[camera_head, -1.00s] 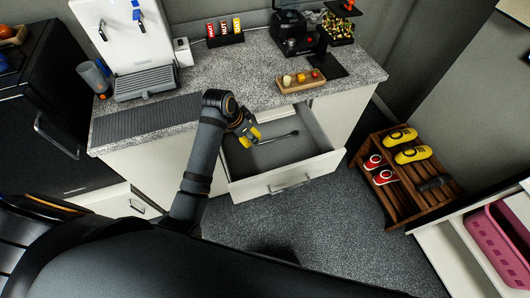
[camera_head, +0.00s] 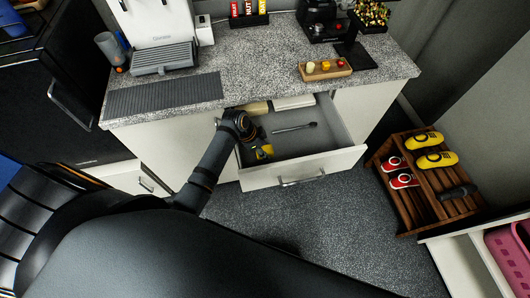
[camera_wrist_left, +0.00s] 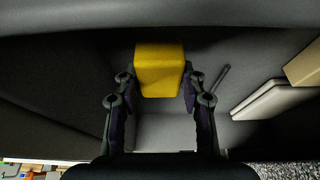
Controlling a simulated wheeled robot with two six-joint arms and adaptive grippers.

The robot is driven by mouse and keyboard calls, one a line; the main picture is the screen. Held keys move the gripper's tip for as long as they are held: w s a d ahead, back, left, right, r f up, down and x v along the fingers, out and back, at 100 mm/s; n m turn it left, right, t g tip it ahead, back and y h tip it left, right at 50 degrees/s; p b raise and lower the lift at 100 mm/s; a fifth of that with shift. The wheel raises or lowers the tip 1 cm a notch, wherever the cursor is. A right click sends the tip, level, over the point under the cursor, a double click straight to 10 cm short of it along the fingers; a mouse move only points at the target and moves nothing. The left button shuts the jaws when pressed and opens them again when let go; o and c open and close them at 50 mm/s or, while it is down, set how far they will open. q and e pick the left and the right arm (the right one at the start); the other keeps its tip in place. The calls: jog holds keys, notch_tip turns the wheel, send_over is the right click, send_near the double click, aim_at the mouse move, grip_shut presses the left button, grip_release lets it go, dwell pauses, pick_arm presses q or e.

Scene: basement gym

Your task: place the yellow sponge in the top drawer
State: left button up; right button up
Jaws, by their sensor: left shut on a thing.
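The yellow sponge (camera_wrist_left: 160,70) is between the two fingers of my left gripper (camera_wrist_left: 158,88) in the left wrist view. In the head view the sponge (camera_head: 265,151) shows at the left gripper (camera_head: 258,148), at the left side inside the open top drawer (camera_head: 302,168). The gripper is shut on the sponge. The drawer floor shows below it in the wrist view; I cannot tell whether the sponge touches the floor. My right gripper is not in view.
A dark thin utensil (camera_head: 294,127) and pale blocky items (camera_head: 270,106) lie in the drawer. The granite counter (camera_head: 255,70) overhangs it, with a wooden tray (camera_head: 325,70) near its edge. A wooden shoe rack (camera_head: 425,180) stands to the right.

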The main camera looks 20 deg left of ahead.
pick_arm(q)
notch_tip(320, 180, down, 4)
jog(key=shift+r, duration=0.1)
jog(key=o, duration=1.1)
jog(key=shift+s+a+r, duration=0.1)
jog(key=shift+r, duration=0.15)
jog(key=shift+v, duration=5.75)
